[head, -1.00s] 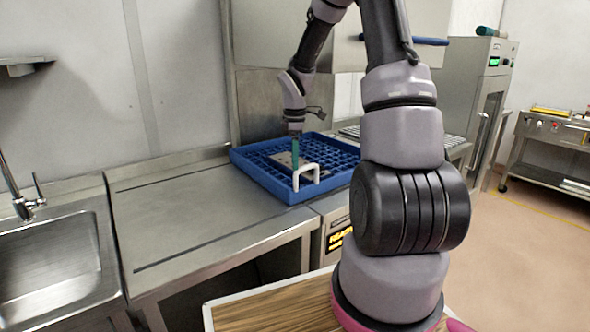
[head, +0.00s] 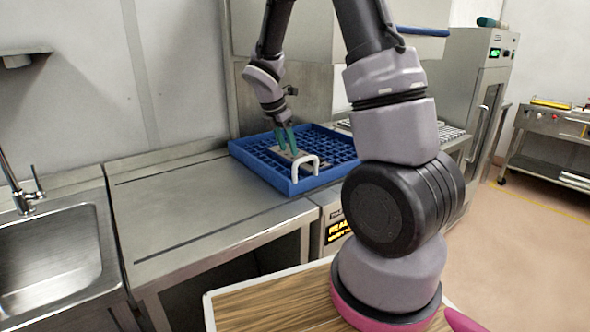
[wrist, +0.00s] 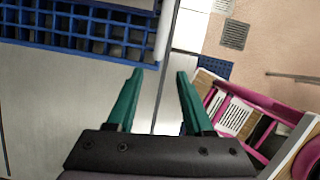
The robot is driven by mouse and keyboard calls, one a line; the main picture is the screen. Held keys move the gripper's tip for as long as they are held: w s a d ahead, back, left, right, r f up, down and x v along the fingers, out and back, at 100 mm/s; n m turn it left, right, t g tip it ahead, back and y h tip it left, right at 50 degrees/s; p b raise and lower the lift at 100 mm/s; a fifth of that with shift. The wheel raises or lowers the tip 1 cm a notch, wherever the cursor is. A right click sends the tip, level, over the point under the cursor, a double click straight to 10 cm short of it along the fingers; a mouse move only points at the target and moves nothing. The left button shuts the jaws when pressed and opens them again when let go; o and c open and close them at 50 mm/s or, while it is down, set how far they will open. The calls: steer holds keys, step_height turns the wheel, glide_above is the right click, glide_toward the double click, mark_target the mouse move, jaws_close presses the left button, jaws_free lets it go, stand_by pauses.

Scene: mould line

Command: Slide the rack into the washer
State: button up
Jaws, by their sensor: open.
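The blue rack (head: 262,174) is a gridded tray with a white handle (head: 300,164) on its near side. It rests at the right end of the steel counter, at the washer (head: 335,212), and holds some grey flat pieces. How far it sits inside the washer is hard to tell. My gripper (head: 286,147) with green fingers is over the rack, behind the handle in the head view. In the wrist view my gripper (wrist: 160,74) is open with nothing between the fingers; the rack (wrist: 75,44) and the white handle (wrist: 165,30) lie ahead of the fingertips.
The steel counter (head: 200,205) left of the rack is clear, with a sink (head: 50,255) further left. The washer's lit display (head: 340,230) is below the rack. A tall steel cabinet (head: 470,85) and a wheeled table (head: 555,130) stand to the right.

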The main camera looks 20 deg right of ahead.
mark_target(294, 165)
steer(key=shift+n, duration=0.5)
steer(key=x, duration=1)
steer(key=shift+w, duration=0.2)
jaws_close()
stand_by(0.8)
